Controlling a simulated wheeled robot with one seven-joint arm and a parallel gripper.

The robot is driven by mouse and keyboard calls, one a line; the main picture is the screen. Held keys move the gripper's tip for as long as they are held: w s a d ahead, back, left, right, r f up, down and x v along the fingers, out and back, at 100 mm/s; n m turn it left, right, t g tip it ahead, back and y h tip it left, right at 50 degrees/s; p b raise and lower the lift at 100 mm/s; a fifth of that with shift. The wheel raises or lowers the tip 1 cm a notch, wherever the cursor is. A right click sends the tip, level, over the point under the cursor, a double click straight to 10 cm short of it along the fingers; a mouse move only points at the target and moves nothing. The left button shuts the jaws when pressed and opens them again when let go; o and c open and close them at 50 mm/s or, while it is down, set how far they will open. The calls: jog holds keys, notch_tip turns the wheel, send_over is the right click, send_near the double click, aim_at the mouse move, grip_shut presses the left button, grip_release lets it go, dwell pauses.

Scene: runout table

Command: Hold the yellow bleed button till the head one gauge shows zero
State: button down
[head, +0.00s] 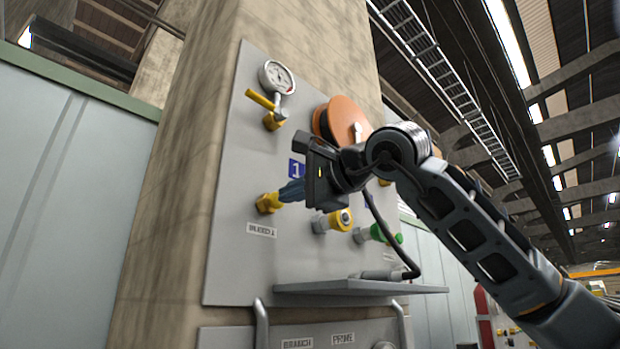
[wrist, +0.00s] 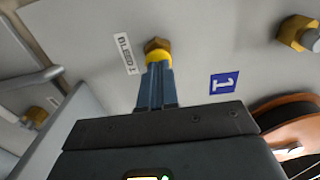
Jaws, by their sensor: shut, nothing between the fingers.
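The yellow bleed button (head: 267,203) sits on a brass fitting on the grey panel, above a label reading BLEED 1 (head: 262,230). My gripper (head: 283,193) is shut and empty, its blue fingertips at the button's face. In the wrist view the fingertips (wrist: 157,70) cover most of the button (wrist: 158,57); they appear to touch it, but I cannot tell how far it is pressed. The round white gauge (head: 277,77) is at the panel's upper left, above a yellow lever; its needle is too small to read surely.
A blue plate marked 1 (head: 296,169) is just above my gripper. An orange reel (head: 342,120) is above right. A yellow fitting (head: 333,221) and a green-capped one (head: 385,234) stick out to the right. A grey shelf (head: 360,287) juts out below.

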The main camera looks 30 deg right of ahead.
jog(key=shift+w+a, duration=0.15)
jog(key=shift+w, duration=0.3)
